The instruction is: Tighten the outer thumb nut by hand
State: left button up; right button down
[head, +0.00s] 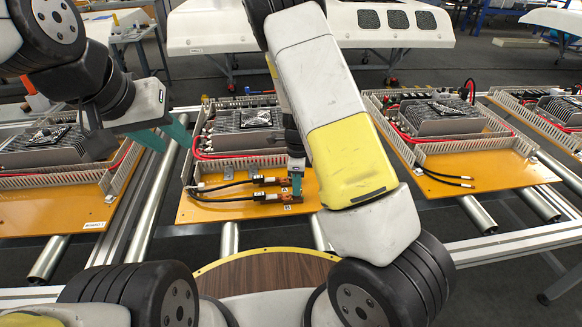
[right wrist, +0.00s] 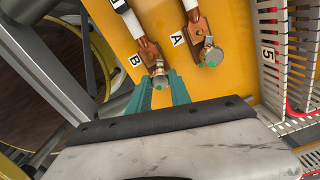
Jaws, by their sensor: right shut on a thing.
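An orange panel (head: 225,210) carries two black cables with copper lugs, marked A and B. The outer thumb nut (right wrist: 160,82), a round grey nut with a green dot, sits at lug B (right wrist: 149,52), nearer the panel's edge. My right gripper (right wrist: 162,88) has its teal fingers on either side of this nut, shut on it. The other thumb nut (right wrist: 213,57), also with a green dot, sits at lug A (right wrist: 197,29), apart from the fingers. In the head view my right gripper (head: 296,172) points down at the lugs, partly covering them. My left gripper (head: 165,137) is open and empty, above the rollers to the left.
A grey finned unit (head: 245,128) and slotted wiring duct (head: 188,160) stand on the same panel. Similar panels lie to the left and right (head: 480,165) on the roller conveyor (head: 150,215). A round wooden-topped surface (head: 265,272) lies in front.

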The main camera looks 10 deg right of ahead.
jog(key=shift+w+r, duration=0.1)
jog(key=shift+w, duration=0.1)
dwell(0.3)
jog(key=c, duration=1.2)
grip_release()
jog(key=shift+s, duration=0.1)
jog(key=shift+o, duration=0.2)
notch_tip(320, 180, up, 7)
jog(key=shift+r, duration=0.35)
